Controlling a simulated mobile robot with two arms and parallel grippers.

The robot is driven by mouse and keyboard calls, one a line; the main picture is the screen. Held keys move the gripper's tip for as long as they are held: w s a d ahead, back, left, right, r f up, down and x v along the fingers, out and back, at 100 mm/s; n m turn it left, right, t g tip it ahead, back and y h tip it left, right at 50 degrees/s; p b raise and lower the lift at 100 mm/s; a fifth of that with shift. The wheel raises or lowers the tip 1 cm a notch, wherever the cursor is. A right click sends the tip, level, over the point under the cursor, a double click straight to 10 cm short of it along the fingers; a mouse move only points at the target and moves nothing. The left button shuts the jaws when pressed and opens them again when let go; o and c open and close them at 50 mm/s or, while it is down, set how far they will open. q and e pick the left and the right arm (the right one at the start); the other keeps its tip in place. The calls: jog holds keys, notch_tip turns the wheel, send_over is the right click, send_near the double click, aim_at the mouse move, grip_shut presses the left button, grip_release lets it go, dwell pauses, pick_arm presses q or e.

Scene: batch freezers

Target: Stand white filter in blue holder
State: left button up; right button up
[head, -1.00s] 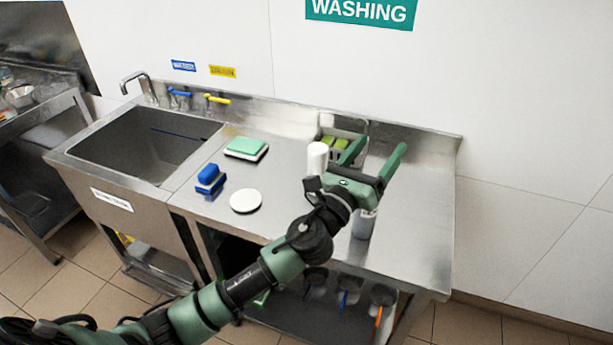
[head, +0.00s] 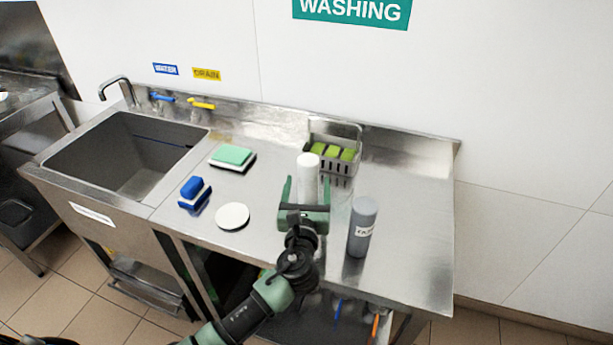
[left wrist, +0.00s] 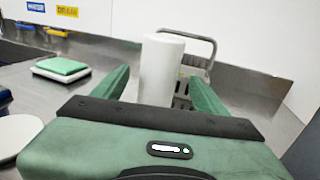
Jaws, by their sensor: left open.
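A white upright cylinder (head: 307,172) stands on the steel counter; its lower part is hidden behind my left gripper. A flat white disc (head: 232,216) lies on the counter to the left. I cannot tell for certain which of these is the filter. A small blue block on a white and blue base (head: 195,202) sits further left, the only blue holder-like thing on the counter. My left gripper (head: 307,189) is open, one finger on each side of the cylinder in the picture. The left wrist view shows the cylinder (left wrist: 161,66) between the fingers, with no clear contact. My right gripper is out of view.
A grey labelled bottle (head: 362,228) stands right of the gripper. A green and white pad (head: 232,157) lies left, near the sink (head: 130,150). The counter's right end is clear.

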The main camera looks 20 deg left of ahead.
pick_arm(q)
jog(key=shift+w+a+r, duration=0.15)
jog(key=shift+w+r, duration=0.05)
jog(key=shift+w, duration=0.25)
jog(key=shift+w+a+r+p, duration=0.2)
jog(key=shift+w+p, duration=0.1)
jog(key=shift+w, duration=0.35)
jog(key=shift+w+a+r+p, duration=0.1)
jog(key=shift+w+r+p, duration=0.15)
jog(key=shift+w, duration=0.35)
jog(key=x, duration=0.3)
jog(key=shift+w+f, duration=0.1)
jog(key=shift+f, duration=0.1)
jog(key=c, duration=1.5)
grip_shut()
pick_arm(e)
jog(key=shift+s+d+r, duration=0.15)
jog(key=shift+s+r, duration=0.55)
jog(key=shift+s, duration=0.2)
pick_arm(q)
jog(key=shift+r, duration=0.15)
